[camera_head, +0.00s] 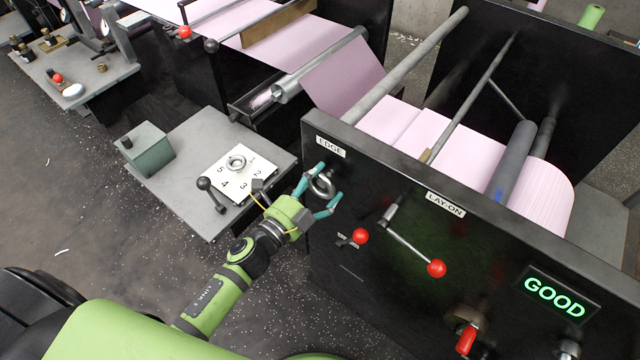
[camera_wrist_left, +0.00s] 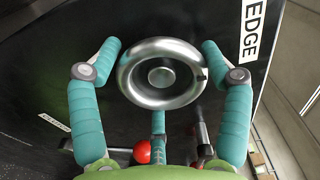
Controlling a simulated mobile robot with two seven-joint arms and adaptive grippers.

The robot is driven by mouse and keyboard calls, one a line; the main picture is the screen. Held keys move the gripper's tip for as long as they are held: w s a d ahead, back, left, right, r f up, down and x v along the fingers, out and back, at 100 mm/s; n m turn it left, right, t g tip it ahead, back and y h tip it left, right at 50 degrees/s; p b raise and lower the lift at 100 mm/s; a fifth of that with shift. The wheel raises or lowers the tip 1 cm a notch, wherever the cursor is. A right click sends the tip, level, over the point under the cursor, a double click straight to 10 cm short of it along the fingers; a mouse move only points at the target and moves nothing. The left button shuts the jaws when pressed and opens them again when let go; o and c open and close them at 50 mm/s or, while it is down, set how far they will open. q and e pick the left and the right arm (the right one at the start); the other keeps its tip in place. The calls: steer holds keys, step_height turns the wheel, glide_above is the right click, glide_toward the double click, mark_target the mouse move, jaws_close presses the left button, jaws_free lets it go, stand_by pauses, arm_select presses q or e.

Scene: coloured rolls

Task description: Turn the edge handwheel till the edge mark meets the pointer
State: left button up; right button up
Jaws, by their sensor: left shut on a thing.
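The edge handwheel (camera_head: 321,186) is a shiny metal ring with a hub, mounted on the black machine panel below the EDGE label (camera_head: 331,147). It also fills the middle of the left wrist view (camera_wrist_left: 162,74). A small dark spot shows on its rim at the right in that view; I cannot tell whether it is the edge mark. No pointer can be made out. My left gripper (camera_head: 329,181) has its teal fingers around the wheel, shut on it, with one finger on each side and another below. My right gripper is not in view.
A LAY-ON crank with a red knob (camera_head: 436,268) and another red knob (camera_head: 360,236) stick out right of the wheel. A lit GOOD sign (camera_head: 555,295) is at lower right. A grey table (camera_head: 190,130) with a numbered plate (camera_head: 244,172) stands left of the panel.

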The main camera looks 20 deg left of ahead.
arm_select(q)
steer(key=shift+w+a, duration=0.1)
steer(key=shift+a, duration=0.2)
steer(key=o, duration=1.1)
steer(key=shift+d, duration=0.1)
steer(key=shift+s, duration=0.4)
steer(key=v, duration=1.1)
steer(key=shift+s+a+r, duration=0.1)
steer(key=shift+s+a, duration=0.05)
steer(key=shift+a, duration=0.05)
